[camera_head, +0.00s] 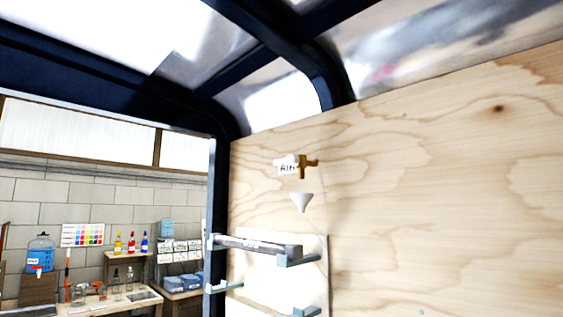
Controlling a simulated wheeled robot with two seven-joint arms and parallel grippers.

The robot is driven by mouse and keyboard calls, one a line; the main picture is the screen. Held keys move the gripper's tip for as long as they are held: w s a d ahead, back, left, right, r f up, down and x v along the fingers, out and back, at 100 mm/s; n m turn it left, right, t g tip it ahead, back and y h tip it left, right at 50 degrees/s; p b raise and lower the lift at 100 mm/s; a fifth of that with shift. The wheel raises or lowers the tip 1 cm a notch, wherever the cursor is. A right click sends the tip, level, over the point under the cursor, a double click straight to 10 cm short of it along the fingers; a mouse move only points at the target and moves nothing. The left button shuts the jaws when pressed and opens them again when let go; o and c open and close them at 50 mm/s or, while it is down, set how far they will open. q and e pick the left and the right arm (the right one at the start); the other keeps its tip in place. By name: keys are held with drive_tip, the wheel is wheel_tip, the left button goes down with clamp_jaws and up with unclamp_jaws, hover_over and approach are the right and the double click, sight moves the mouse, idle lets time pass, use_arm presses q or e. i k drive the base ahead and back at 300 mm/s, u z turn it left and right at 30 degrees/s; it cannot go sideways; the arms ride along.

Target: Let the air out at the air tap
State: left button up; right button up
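The air tap (308,163) is a small brass-coloured fitting on the plywood wall, right of the picture's middle. A white label (288,166) reading "Air" sits just left of it, partly covered by a pale piece. A small white funnel (301,202) is on the wall just below the tap. Which way the tap is turned is too small to tell. Neither of my grippers shows in this view.
The plywood wall (450,190) is bare to the right. A dark frame post (218,200) stands left, with a workbench (110,303), bottles and a blue water jug (41,254) beyond.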

sight(291, 160)
drive_tip(key=z, duration=1)
drive_tip(key=i, duration=0.55)
drive_tip(key=u, duration=1.3)
